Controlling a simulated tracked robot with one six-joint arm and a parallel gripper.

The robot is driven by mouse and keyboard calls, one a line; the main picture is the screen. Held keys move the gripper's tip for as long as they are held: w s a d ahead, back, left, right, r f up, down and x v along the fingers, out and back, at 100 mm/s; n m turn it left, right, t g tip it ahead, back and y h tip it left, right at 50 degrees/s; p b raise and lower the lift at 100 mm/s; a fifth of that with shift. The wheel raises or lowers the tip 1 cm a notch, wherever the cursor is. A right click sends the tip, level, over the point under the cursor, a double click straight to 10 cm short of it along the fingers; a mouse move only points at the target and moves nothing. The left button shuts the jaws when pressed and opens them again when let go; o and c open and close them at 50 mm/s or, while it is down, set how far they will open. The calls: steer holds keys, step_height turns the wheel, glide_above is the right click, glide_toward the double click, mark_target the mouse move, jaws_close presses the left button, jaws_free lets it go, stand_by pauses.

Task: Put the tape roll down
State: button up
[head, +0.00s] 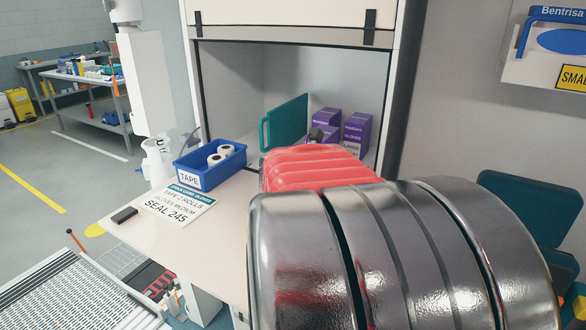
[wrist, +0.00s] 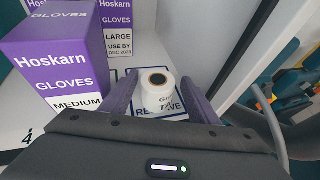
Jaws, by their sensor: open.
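A white tape roll (wrist: 158,92) with a dark core stands upright on a lettered white card (wrist: 150,112) in the wrist view. My gripper (wrist: 160,82) is open, with one purple finger on each side of the roll. I cannot tell whether either finger touches it. In the head view my own arm hides this roll and most of my gripper. Two other white rolls (head: 219,156) lie in a blue bin (head: 190,179) marked TAPE.
Purple Hoskarn glove boxes (wrist: 60,62) stand left of the roll, the nearest marked MEDIUM. A white wall (wrist: 215,45) rises at right. In the head view, a teal panel (head: 287,123) stands inside the cabinet, and a sign (head: 178,203) lies on the bench.

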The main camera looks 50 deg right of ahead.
steer(key=v, duration=1.2)
stand_by(0.7)
